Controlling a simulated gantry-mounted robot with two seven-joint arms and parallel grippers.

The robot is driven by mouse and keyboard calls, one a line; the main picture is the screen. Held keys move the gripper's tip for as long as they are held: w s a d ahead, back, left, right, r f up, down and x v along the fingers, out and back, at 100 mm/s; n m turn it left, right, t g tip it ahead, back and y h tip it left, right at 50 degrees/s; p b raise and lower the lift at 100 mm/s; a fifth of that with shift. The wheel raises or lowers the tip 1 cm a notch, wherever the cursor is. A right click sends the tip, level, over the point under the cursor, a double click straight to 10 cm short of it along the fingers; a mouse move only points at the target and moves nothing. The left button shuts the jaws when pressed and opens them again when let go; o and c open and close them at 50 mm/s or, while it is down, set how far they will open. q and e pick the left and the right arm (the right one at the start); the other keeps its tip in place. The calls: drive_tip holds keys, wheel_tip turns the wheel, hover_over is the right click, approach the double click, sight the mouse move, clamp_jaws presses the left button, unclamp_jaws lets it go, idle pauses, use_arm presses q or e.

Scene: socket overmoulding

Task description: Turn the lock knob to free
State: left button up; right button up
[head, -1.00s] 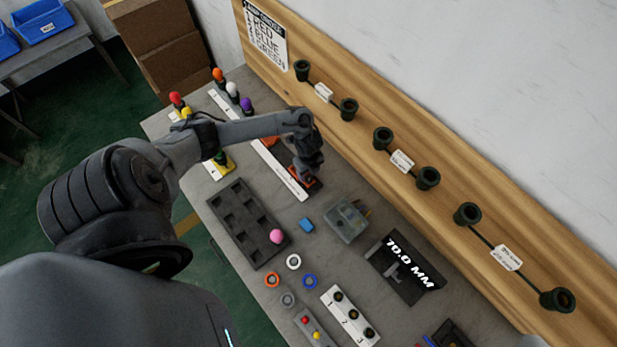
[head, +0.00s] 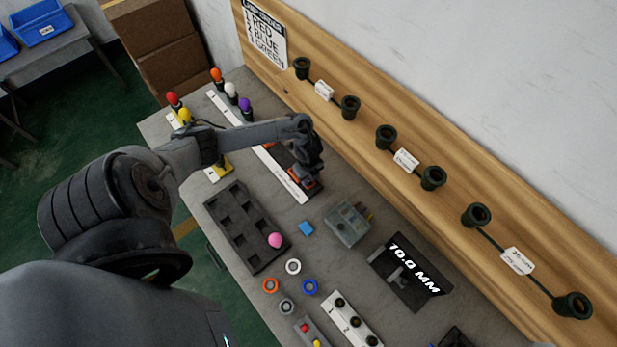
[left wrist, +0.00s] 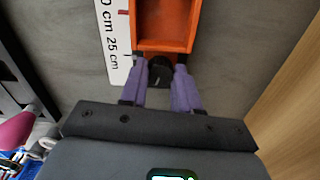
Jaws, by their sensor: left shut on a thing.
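The lock knob (left wrist: 160,71) is a small dark round knob at the near end of an orange open-topped holder (left wrist: 165,44) in the left wrist view. My left gripper (left wrist: 161,76) has its two purple fingers on either side of the knob, shut on it. In the head view my left gripper (head: 308,182) points down at the far part of the bench, and its wrist largely hides the knob and the orange holder. How far the knob is turned cannot be told. My right gripper is not in view.
A white ruler strip (left wrist: 113,40) lies left of the holder. In the head view a dark compartment tray (head: 226,219), a translucent box (head: 347,224) and a block reading 10.0 MM (head: 402,283) are on the bench. A wooden board with several dark sockets stands along the back.

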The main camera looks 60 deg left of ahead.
use_arm(q)
drive_tip(key=shift+c, duration=0.5)
drive_tip(key=shift+r, duration=0.1)
drive_tip(key=n+p, duration=0.3)
drive_tip(key=p, duration=0.1)
drive_tip(key=shift+r, duration=0.2)
drive_tip(key=shift+f+n+p, duration=0.2)
drive_tip(key=shift+n+p, duration=0.3)
drive_tip(key=shift+n, duration=0.3)
drive_tip(key=shift+f, duration=0.1)
drive_tip(key=o, duration=1.1)
drive_tip(key=shift+c, duration=0.2)
